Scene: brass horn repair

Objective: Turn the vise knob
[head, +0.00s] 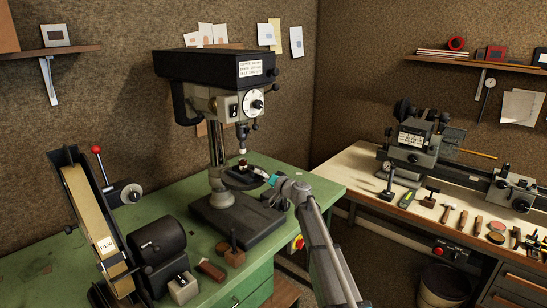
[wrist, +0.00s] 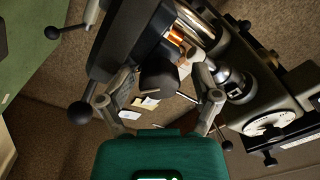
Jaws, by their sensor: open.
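A copper-coloured piece (wrist: 176,37) shows beside the knob, close to the vise. In the head view my gripper (head: 259,172) reaches the drill press table from the right, and the vise (head: 242,166) is small and partly hidden there.
The drill press (head: 218,68) stands over the vise; its chuck (wrist: 236,82) is close to my right finger in the wrist view. Ball-ended handles (wrist: 80,115) are at the left. A belt sander (head: 90,215) stands on the green bench (head: 170,220). A lathe (head: 440,150) stands at the right.

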